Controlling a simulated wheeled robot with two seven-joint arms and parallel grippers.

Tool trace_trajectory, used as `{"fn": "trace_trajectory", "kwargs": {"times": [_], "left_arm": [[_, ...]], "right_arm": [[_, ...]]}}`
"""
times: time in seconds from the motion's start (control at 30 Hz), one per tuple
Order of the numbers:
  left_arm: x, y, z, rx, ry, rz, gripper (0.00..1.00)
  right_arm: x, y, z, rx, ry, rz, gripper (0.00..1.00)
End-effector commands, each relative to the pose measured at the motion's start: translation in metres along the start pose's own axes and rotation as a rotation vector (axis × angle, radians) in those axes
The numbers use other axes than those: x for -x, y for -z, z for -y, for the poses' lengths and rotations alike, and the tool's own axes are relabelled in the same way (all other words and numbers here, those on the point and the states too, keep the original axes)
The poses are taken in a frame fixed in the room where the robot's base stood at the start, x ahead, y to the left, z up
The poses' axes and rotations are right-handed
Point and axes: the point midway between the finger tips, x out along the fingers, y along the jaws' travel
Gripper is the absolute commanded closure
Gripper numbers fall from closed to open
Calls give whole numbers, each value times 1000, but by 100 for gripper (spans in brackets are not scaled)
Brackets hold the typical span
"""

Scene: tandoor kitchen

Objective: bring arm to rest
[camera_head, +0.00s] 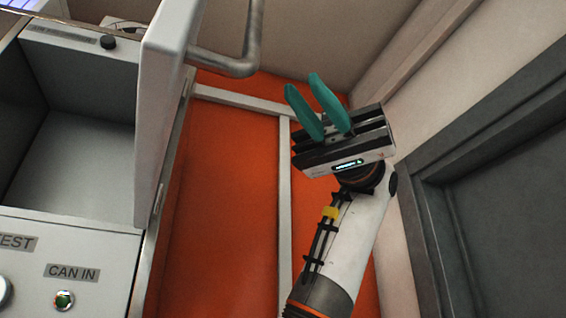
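My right gripper (302,86) is in the middle right of the head view, at the end of my white arm that comes up from the bottom. Its two teal fingers point up and to the left. They stand apart with a gap between them, and nothing is held there. My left gripper and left arm are not in view.
A machine (62,234) with an open compartment and a "CAN IN" label stands at the left. Its thick white door (158,95) stands open, with a metal handle (238,65). Behind my gripper is an orange panel (225,195). A dark grey door (510,200) is at the right.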

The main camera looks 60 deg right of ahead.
Motion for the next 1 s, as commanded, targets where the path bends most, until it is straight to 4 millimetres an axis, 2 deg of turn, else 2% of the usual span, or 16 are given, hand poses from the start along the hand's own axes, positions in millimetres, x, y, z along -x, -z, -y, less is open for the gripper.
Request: {"fn": "trace_trajectory", "kwargs": {"times": [0.1, 0.23, 1.0], "left_arm": [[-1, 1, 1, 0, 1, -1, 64], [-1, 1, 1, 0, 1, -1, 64], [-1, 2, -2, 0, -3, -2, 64]], "right_arm": [[14, 0, 0, 0, 0, 2, 84], [20, 0, 0, 1, -1, 0, 84], [21, 0, 0, 1, 0, 0, 84]]}}
